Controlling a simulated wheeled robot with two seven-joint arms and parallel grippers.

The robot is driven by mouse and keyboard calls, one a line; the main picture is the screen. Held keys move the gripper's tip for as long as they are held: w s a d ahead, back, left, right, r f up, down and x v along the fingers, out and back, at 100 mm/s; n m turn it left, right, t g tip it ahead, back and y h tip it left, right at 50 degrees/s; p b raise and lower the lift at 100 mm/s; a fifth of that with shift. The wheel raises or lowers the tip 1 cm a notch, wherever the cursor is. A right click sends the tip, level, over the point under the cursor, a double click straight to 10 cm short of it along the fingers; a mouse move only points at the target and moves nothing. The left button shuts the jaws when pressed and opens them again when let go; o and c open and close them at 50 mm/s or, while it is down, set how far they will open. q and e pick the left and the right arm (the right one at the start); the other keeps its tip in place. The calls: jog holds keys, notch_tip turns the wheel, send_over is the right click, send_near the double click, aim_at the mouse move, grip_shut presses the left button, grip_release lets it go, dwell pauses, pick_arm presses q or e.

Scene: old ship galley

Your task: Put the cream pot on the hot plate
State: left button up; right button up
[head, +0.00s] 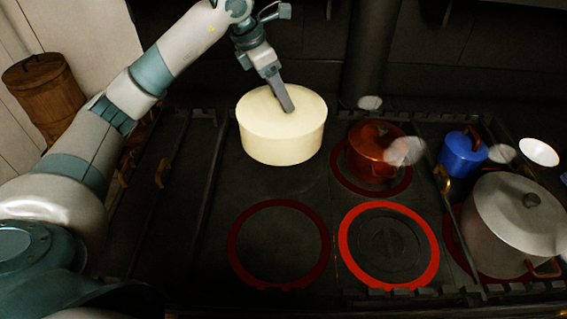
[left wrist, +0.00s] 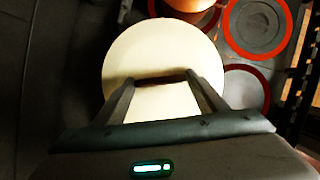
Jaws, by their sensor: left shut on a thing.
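The cream pot (head: 283,140) is a wide round pot with a pale lid, over the back left part of the stove. It fills the middle of the left wrist view (left wrist: 150,55). My left gripper (head: 287,106) comes down from above and is shut on the pot's lid handle, which shows as a dark bar between the fingers in the left wrist view (left wrist: 160,80). I cannot tell whether the pot touches the stove. The hot plate (head: 432,248) with the brightest red ring is at front centre, bare, in front and to the right of the pot. My right gripper is not in view.
A darker red ring (head: 236,246) at front left is bare. An orange-red pot (head: 374,151) stands on the back ring, close right of the cream pot. A blue pot (head: 461,155), a large grey pot (head: 510,215) and a white bowl (head: 539,152) are on the right.

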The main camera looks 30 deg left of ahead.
aim_at(278, 104)
pick_arm(q)
jog(key=shift+s+r, duration=0.1)
jog(key=shift+r, duration=0.1)
jog(key=shift+f, duration=0.1)
jog(key=shift+f+p, duration=0.95)
jog(key=shift+f, duration=1.9)
